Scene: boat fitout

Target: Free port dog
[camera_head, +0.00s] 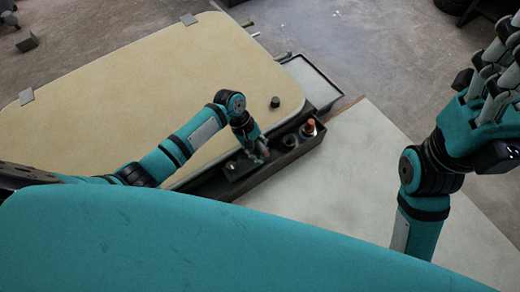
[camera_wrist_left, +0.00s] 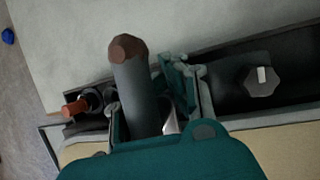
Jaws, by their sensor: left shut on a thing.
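My left gripper (camera_head: 257,152) reaches down into a dark narrow tray (camera_head: 285,160) beside the cream panel (camera_head: 130,85). In the left wrist view its jaws are shut on a dark grey cylindrical tool (camera_wrist_left: 140,90) with a brown faceted end. The tool's lower part is hidden by the gripper. I cannot tell which of these is the port dog. My right gripper (camera_head: 495,70) is raised at the right; its jaw state is unclear.
The tray also holds an orange-topped item (camera_head: 309,128), a round dark item (camera_head: 290,142) and a dark faceted piece (camera_wrist_left: 262,82). A grey open bin (camera_head: 312,80) stands behind. A pale bare surface (camera_head: 370,170) lies right of the tray.

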